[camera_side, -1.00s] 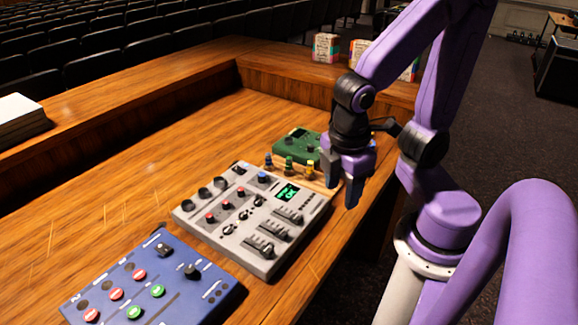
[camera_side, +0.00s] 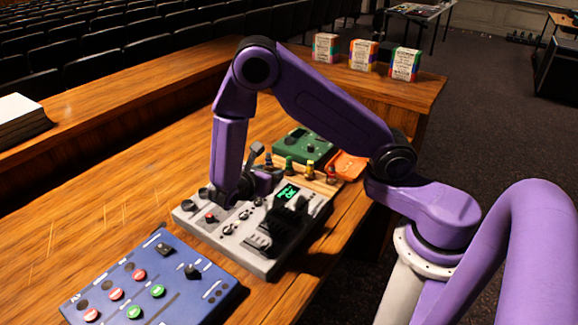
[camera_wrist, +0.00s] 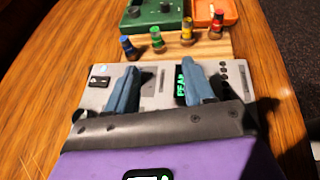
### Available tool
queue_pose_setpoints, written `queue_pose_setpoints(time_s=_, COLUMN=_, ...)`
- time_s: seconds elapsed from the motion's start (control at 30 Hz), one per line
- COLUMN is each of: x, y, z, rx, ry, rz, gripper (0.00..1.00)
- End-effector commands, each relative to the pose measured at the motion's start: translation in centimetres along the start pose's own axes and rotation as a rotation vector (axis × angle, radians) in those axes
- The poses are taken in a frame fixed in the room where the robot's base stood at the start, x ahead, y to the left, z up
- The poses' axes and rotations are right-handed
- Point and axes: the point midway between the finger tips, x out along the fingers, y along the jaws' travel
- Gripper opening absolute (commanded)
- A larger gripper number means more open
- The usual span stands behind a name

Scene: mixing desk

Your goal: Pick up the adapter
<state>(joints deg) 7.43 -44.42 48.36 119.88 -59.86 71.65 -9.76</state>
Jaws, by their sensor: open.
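Small coloured pegs that look like adapters stand in a row on a pale wooden block (camera_wrist: 196,50): a blue one (camera_wrist: 127,46), a green one (camera_wrist: 157,40), a yellow one (camera_wrist: 187,32) and a red one (camera_wrist: 217,22). The pictures do not tell which is the adapter meant. My gripper (camera_wrist: 160,66) is open, with nothing between its two blue fingers. In the wrist view the fingers lie over the grey mixer (camera_wrist: 98,97), pointing towards the row and apart from the pegs. In the side view my gripper (camera_side: 264,163) is over the mixer's far part, near the block.
A green device (camera_side: 303,146) and an orange tray (camera_side: 348,164) lie beyond the block. A blue control box (camera_side: 150,290) sits in front of the mixer. Several small boxes (camera_side: 363,55) stand on the back ledge. Bare desk lies left of the mixer.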

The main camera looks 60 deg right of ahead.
Motion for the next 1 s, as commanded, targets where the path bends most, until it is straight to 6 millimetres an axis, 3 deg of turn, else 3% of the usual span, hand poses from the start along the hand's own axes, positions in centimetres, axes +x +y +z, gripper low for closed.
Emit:
queue_pose_setpoints(time_s=0.27, x=2.4, y=0.4, z=-0.3, rx=-0.028, ry=-0.027, rz=0.003, gripper=0.53)
queue_pose_setpoints(time_s=0.7, x=10.5, y=0.4, z=-0.1, rx=-0.027, ry=-0.025, rz=0.001, gripper=0.53)
queue_pose_setpoints(time_s=1.0, x=12.9, y=0.6, z=-0.1, rx=-0.026, ry=-0.024, rz=0.006, gripper=0.53)
